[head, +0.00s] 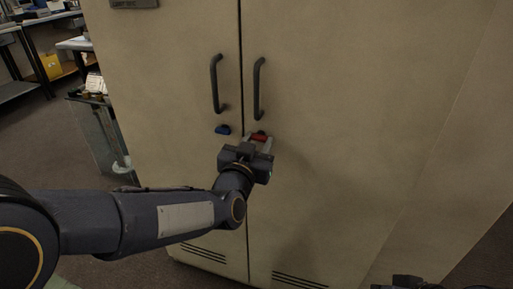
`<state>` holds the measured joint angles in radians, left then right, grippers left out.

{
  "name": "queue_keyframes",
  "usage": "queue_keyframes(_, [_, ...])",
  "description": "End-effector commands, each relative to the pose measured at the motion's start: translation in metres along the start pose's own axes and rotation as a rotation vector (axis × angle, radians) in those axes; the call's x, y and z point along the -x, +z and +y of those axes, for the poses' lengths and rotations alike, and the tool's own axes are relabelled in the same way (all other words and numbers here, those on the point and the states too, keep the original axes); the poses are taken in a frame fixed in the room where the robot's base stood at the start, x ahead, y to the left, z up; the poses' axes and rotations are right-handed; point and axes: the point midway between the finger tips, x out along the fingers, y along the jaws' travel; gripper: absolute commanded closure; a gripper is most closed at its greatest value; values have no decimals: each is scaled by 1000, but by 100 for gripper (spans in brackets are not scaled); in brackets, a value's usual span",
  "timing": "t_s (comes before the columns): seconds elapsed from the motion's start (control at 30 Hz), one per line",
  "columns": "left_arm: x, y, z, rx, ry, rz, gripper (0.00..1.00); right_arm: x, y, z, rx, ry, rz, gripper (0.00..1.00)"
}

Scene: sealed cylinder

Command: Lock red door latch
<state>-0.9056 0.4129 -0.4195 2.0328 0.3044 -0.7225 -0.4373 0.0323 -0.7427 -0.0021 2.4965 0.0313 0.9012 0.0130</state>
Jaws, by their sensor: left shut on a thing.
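The red latch (259,137) is on the right door of a tall beige cabinet (340,150), just right of the door seam and below the right handle. My left gripper (260,142) is at the latch, with its fingers shut on it, and covers its lower part. The latch's exact angle is hard to tell. A blue latch (222,129) is on the left door, a little left of my left gripper. At the bottom right edge a small dark part of my right arm shows; its gripper jaws cannot be made out.
Two dark vertical handles, the left one (216,84) and the right one (259,88), stick out above the latches. Both cabinet doors are closed. Desks with a yellow box (51,66) and a glass-sided stand (105,125) are at the left. Grey floor lies between them.

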Motion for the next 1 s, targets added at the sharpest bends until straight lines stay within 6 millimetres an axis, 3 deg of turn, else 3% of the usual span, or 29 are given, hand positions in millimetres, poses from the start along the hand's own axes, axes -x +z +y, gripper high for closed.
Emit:
queue_keyframes(0.03, [0, 4, 0, 44, -1, 1, 86, -7, 3, 3, 0, 0, 0, 100])
queue_keyframes(0.33, [0, 0, 1, 80, 0, -2, 86, -5, 3, 2, 0, 0, 0, 100])
queue_keyframes(0.37, [0, 0, 1, 80, 0, -2, 62, -5, 3, 2, 0, 0, 0, 100])
queue_keyframes(0.53, [0, 0, 0, 79, 0, -1, 42, -5, 3, 2, 0, 0, 0, 100])
queue_keyframes(0.83, [2, 0, 0, 78, 0, -1, 42, -5, 2, 2, 0, 0, 0, 100])
queue_keyframes(1.0, [24, -1, 1, 79, 2, -1, 42, -2, 1, 1, 0, 0, 0, 100])
